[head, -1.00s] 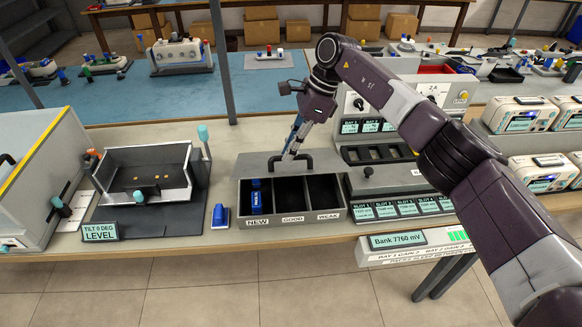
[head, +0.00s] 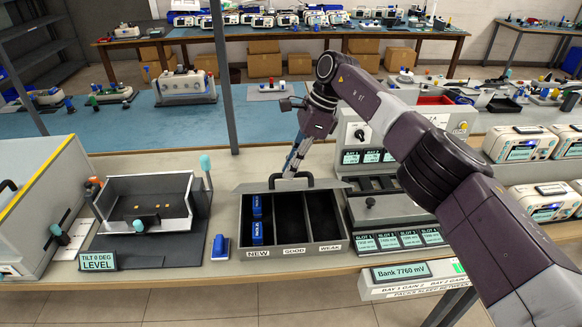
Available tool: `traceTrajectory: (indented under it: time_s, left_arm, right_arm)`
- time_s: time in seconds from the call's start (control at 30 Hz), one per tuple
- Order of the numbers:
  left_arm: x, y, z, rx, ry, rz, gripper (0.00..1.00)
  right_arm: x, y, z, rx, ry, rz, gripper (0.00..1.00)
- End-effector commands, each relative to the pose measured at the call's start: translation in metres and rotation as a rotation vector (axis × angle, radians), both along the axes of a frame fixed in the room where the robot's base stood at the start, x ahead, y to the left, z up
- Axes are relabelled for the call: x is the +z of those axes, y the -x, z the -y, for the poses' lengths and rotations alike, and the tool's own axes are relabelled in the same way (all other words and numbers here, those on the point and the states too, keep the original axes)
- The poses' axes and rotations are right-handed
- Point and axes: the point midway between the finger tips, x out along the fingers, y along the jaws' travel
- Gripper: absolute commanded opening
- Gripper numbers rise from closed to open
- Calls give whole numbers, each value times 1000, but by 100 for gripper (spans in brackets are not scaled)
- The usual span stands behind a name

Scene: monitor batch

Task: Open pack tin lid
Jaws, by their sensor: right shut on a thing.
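The pack tin (head: 297,251) stands on the bench, with compartments labelled NEW, GOOD and WEAK. Its grey lid (head: 262,187) is at the back, seen nearly edge-on, and leaves the compartments uncovered. Two blue packs (head: 257,232) lie in the NEW compartment; GOOD and WEAK look empty. My right gripper (head: 291,174) is shut on the dark lid handle (head: 308,178) at the back of the tin. Its fingertips are small and partly merge with the handle. My left gripper is not in view.
A blue pack (head: 220,247) stands left of the tin. Farther left is a tilt tray (head: 143,232) with a LEVEL display (head: 97,262). A slotted charger panel (head: 398,212) stands close on the right, with white devices (head: 522,144) beyond.

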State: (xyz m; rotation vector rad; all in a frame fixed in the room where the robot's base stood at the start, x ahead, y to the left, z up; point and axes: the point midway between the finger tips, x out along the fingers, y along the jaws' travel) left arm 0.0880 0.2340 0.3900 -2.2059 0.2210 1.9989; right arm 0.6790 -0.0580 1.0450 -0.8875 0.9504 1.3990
Motion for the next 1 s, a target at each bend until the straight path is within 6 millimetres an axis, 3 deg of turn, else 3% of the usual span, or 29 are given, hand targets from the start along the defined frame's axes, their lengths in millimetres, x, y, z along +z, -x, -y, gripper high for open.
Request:
traceTrajectory:
  time_s: [0.13,0.17,0.3,0.77,1.0]
  left_arm:
    - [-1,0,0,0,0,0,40]
    - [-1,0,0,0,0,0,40]
    - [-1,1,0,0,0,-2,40]
    - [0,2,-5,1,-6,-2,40]
    - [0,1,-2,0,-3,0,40]
  right_arm:
    - [-4,-3,3,-9,7,7,0]
    - [-4,-3,3,-9,6,7,14]
    - [-4,-2,3,-7,4,5,29]
    - [0,-2,1,-4,1,5,29]
    - [30,-3,13,-6,1,7,29]
